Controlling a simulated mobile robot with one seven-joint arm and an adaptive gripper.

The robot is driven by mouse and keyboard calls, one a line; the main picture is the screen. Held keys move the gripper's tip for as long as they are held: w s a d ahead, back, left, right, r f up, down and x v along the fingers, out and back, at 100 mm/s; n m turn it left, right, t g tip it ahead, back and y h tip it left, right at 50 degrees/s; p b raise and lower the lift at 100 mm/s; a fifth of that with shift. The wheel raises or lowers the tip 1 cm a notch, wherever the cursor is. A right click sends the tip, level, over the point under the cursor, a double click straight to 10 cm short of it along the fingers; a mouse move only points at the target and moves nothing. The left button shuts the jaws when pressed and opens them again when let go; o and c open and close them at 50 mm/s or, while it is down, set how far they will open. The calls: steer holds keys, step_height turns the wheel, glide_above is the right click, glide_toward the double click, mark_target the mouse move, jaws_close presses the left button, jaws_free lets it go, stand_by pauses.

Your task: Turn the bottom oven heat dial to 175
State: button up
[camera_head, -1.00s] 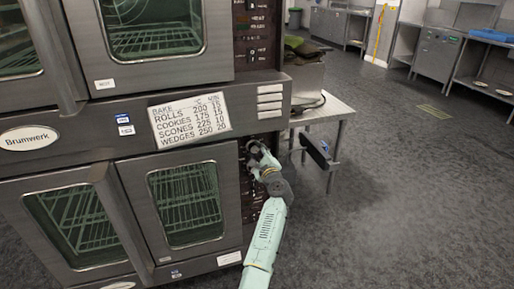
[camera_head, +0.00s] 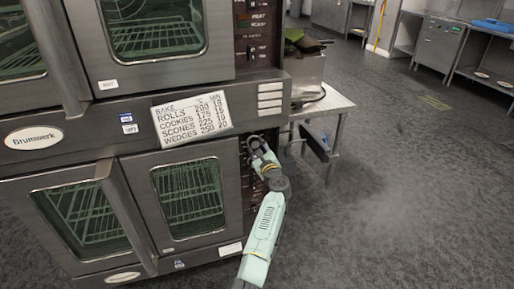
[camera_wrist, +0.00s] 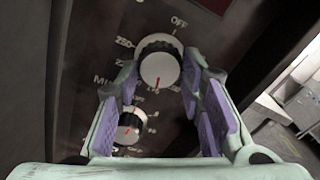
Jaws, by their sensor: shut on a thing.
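The bottom oven's heat dial (camera_wrist: 160,66) is a white-faced knob with a dark rim in the wrist view. Its red mark points downward, slightly left, away from the OFF print at the top. The number under the mark is partly hidden and too small to read. My gripper (camera_wrist: 160,76) has its purple-padded fingers on either side of this dial, shut on it. In the head view, my gripper (camera_head: 262,148) is at the top of the lower oven's control panel (camera_head: 247,186) and hides the dial.
A smaller timer dial (camera_wrist: 130,128) sits below, between my fingers, beside the MIN print. A bake card (camera_head: 190,116) lists cookies at 175. A steel side table (camera_head: 325,106) stands close to the right of my gripper. The floor further right is clear.

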steer(key=o, duration=1.2)
steer(key=shift+c, duration=0.2)
steer(key=v, duration=1.2)
steer(key=shift+r, duration=0.1)
